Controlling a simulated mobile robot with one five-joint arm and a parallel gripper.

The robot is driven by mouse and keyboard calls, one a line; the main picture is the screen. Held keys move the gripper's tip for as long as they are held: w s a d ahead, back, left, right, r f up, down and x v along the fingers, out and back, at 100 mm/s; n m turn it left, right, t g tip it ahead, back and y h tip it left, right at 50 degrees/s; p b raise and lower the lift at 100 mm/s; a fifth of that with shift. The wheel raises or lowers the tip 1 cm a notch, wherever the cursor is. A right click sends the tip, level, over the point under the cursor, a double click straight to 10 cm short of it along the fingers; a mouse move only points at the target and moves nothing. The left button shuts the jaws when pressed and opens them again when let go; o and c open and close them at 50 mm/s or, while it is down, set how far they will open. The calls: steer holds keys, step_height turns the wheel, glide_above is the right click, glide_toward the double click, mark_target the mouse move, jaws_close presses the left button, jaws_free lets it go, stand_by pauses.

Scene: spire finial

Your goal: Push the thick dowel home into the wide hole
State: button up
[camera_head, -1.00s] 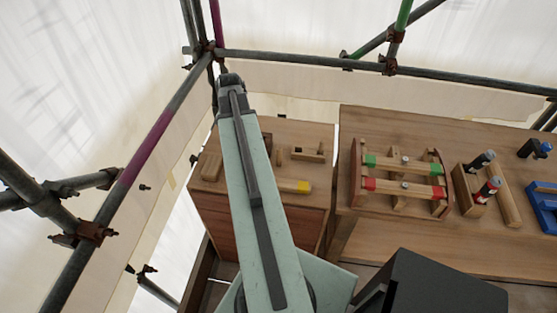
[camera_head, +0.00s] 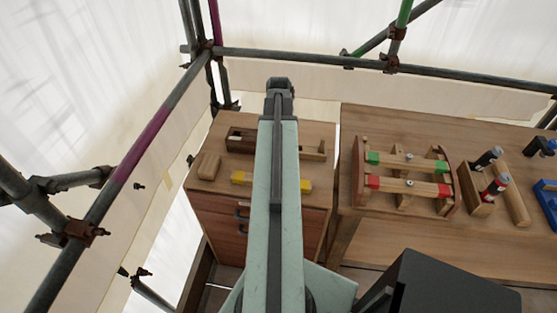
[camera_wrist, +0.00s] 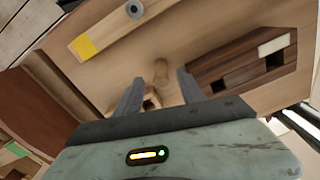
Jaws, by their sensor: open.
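In the wrist view, my gripper (camera_wrist: 160,92) is open, with its dark fingers apart. A short, round light wooden piece (camera_wrist: 160,70), which looks like a dowel, shows between and just beyond the fingertips; I cannot tell whether it touches them. More light wood lies below it, partly hidden by the gripper. A dark brown block (camera_wrist: 225,67) with square openings and a pale insert is to the right; it also shows in the head view (camera_head: 240,140). I cannot tell which opening is the wide hole. In the head view my gripper is hidden behind my arm.
A yellow-ended bar (camera_head: 242,178) lies on the cabinet top (camera_head: 200,190), its middle hidden by my arm. A loose wooden block (camera_head: 208,166) is at left. The right bench (camera_head: 400,235) holds a rack with red and green bars (camera_head: 408,187). Scaffold pipes stand behind.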

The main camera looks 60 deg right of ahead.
step_height(320, 180, down, 4)
steer(key=shift+d+r+b, duration=0.1)
steer(key=shift+b, duration=1.1)
steer(key=shift+r, duration=0.2)
jaws_close()
steer(key=shift+r, duration=0.1)
